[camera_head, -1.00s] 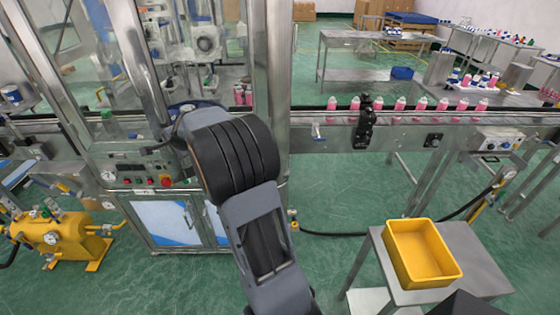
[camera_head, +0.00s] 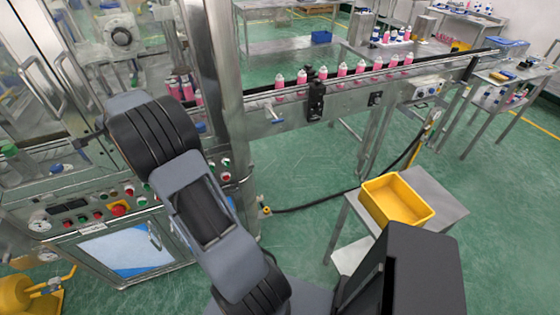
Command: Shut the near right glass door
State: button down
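The crimping machine's steel and glass enclosure (camera_head: 222,75) fills the left side of the view. Its near face has glass doors with long curved metal handles (camera_head: 40,80) close together at the far left. The near right glass door (camera_head: 90,78) appears to lie between those handles and the corner post. I cannot tell for sure how far it stands open, because the glass is clear and my arm covers its lower right part. My arm reaches up and left in front of it. My gripper is hidden behind my own arm's link.
A control panel with a red button (camera_head: 118,209) sits below the doors, above a lower cabinet (camera_head: 125,250). A conveyor (camera_head: 345,83) with several pink cans runs right from the machine. A yellow bin (camera_head: 398,200) stands on a small table (camera_head: 440,200).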

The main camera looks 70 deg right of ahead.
jog(key=shift+w+d+r, duration=0.2)
jog(key=shift+d+r, duration=0.15)
jog(key=shift+r, duration=0.1)
dwell(0.3)
jog(key=s+a+r+b, duration=0.1)
jog(key=s+a+r, duration=0.5)
jog(key=s+a, duration=0.25)
jog(key=s+a+f+n+g, duration=0.2)
jog(key=s+a+n, duration=0.4)
jog(key=s+n, duration=0.3)
jog(key=s+a+f+n+g, duration=0.3)
jog(key=s+a+n, duration=0.4)
jog(key=s, duration=0.9)
jog(key=shift+a+f+n, duration=0.15)
jog(key=shift+f+n, duration=0.75)
jog(key=shift+n, duration=0.4)
jog(key=shift+s, duration=0.1)
